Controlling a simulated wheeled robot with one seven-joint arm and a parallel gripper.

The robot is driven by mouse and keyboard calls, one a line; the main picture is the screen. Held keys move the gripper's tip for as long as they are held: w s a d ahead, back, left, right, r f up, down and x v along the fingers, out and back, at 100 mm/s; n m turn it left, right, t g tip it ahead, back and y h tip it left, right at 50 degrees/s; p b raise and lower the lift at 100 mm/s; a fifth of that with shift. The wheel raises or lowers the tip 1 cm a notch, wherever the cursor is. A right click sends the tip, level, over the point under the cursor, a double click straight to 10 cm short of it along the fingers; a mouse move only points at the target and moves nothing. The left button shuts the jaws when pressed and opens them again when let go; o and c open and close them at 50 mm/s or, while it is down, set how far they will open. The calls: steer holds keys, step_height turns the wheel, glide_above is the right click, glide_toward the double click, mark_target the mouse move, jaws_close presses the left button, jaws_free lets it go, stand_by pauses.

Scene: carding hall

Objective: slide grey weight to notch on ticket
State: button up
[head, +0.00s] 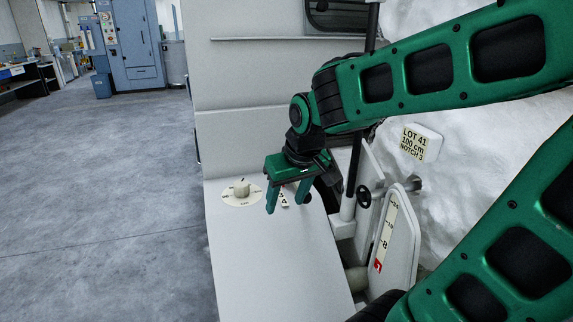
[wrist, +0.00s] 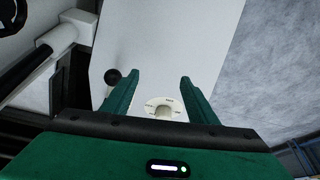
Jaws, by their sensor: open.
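The ticket (head: 416,143) is a pale tag in the head view that reads "LOT 41 100 cm NOTCH 3". I cannot make out the grey weight for certain in either view. A small strip with dark marks (head: 284,198) shows partly behind my gripper (head: 286,207), and its marks are too small to read surely. My gripper is open and points down over the white machine top (head: 270,265). In the wrist view the gap between its fingers (wrist: 160,77) is empty. The fingers hide part of the surface behind them.
A round dial (head: 242,193) with a pale knob lies left of my gripper; it also shows in the wrist view (wrist: 151,104). A black ball knob (wrist: 113,76) stands near one finger.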

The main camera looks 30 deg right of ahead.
steer(key=w+d+r+m+h, duration=0.1)
steer(key=w+d+r, duration=0.3)
steer(key=w+d, duration=0.25)
steer(key=w+d+r+m, duration=0.1)
steer(key=w+d+r, duration=0.2)
steer(key=w+d, duration=0.35)
steer(key=x, duration=0.6)
steer(key=w+x, duration=0.1)
steer(key=x, duration=0.2)
steer(key=shift+w+a+f, duration=0.1)
steer(key=shift+a+f, duration=0.05)
steer(key=shift+a, duration=0.15)
jaws_close()
